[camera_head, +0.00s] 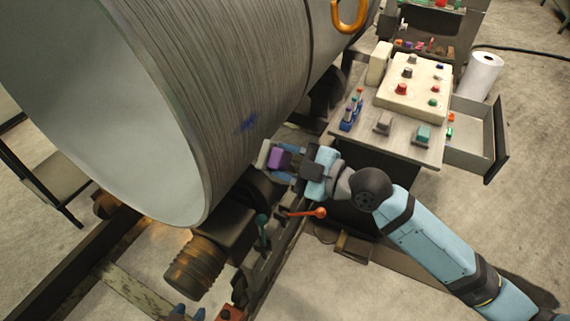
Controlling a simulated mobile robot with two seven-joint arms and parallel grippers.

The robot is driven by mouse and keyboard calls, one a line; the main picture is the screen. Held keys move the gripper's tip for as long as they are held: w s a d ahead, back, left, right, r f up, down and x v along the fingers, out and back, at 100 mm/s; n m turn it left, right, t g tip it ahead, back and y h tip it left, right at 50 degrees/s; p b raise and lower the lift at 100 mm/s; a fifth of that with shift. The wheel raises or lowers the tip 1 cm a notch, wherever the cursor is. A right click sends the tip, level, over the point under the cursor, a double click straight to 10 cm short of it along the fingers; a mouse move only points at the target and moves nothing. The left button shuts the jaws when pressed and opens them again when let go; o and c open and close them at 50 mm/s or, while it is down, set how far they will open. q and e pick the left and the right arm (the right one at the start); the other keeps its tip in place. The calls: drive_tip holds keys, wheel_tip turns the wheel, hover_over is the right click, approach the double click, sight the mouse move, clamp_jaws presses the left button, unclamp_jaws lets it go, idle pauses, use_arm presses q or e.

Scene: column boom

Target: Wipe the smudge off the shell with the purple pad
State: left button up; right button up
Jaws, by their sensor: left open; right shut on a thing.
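The shell (225,75) is a large grey brushed-metal cylinder filling the upper left, its open end facing left. A small dark blue smudge (247,123) is on its outer side, low on the right. My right gripper (279,160) is shut on the purple pad (277,158), to the lower right of the smudge. A gap shows in the picture between pad and smudge; the exact distance in depth is unclear.
An orange-tipped lever (318,212) sticks out below my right gripper. A bench (350,143) with a button box (413,85), small parts and an open drawer (482,140) stands right. A white roll (482,76) is behind it.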

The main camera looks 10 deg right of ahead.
sight(267, 151)
drive_tip(key=shift+a+r, duration=0.15)
drive_tip(key=shift+r, duration=0.15)
drive_tip(key=shift+w+a+r+y, duration=0.2)
drive_tip(key=shift+w+a+y, duration=0.1)
drive_tip(key=shift+a, duration=0.15)
drive_tip(key=x, duration=0.2)
drive_tip(key=shift+w+a+p, duration=0.25)
drive_tip(key=shift+p, duration=0.1)
use_arm(q)
drive_tip(key=shift+r, duration=0.1)
use_arm(e)
drive_tip(key=shift+x, duration=1.05)
drive_tip(key=shift+f, duration=0.15)
use_arm(q)
drive_tip(key=shift+r, duration=0.15)
use_arm(e)
drive_tip(key=shift+a, duration=0.1)
use_arm(q)
drive_tip(key=shift+f, duration=0.25)
use_arm(e)
drive_tip(key=shift+x, duration=0.9)
drive_tip(key=shift+w, duration=0.1)
